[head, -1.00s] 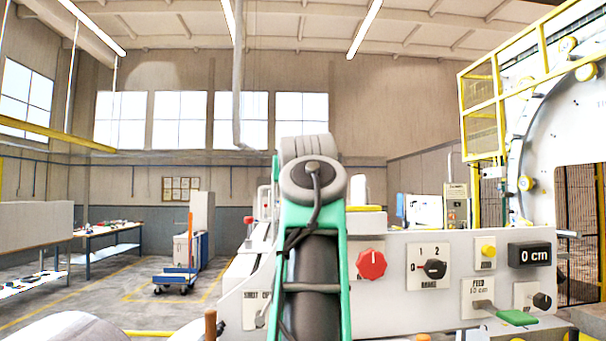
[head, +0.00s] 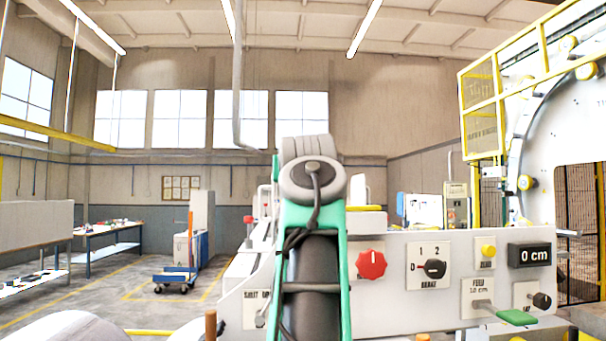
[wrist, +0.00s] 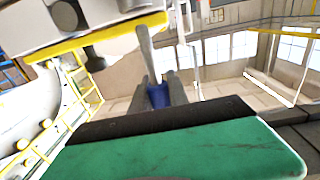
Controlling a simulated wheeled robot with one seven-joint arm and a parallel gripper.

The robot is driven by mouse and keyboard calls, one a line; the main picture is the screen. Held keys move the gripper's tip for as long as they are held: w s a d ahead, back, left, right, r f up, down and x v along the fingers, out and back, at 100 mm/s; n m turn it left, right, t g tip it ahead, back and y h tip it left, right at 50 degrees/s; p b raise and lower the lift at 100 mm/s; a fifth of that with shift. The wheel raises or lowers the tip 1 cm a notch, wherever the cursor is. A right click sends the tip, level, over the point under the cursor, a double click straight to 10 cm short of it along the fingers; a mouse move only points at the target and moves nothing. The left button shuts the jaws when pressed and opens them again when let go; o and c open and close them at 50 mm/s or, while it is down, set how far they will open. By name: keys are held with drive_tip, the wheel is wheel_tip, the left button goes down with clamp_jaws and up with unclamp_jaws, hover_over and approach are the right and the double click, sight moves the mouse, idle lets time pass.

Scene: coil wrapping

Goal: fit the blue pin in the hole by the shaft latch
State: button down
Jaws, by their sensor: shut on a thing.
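My gripper (wrist: 162,91) shows in the wrist view, with its grey fingers closed on the blue pin (wrist: 157,97). A light grey rod (wrist: 146,48) runs up from the pin toward a white machine part with a yellow edge; I cannot tell whether they touch. The hole and the shaft latch cannot be made out in either view. In the head view my green and grey arm stands in front of the machine, and neither the fingers nor the pin shows.
The white control panel (head: 392,292) carries a red knob (head: 372,264), a black switch (head: 435,268) and a green-handled lever (head: 516,317). A white machine part (wrist: 110,22) with a dark round piece (wrist: 68,14) is close to the fingers. A blue cart (head: 176,279) stands far left on open floor.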

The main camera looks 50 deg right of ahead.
drive_tip(key=shift+f+b, duration=2.4)
drive_tip(key=shift+f, duration=0.2)
drive_tip(key=c, duration=1.2)
unclamp_jaws()
drive_tip(key=b+v, duration=0.2)
drive_tip(key=v, duration=0.5)
drive_tip(key=shift+s+a, duration=0.25)
drive_tip(key=shift+a, duration=0.05)
drive_tip(key=shift+r, duration=0.1)
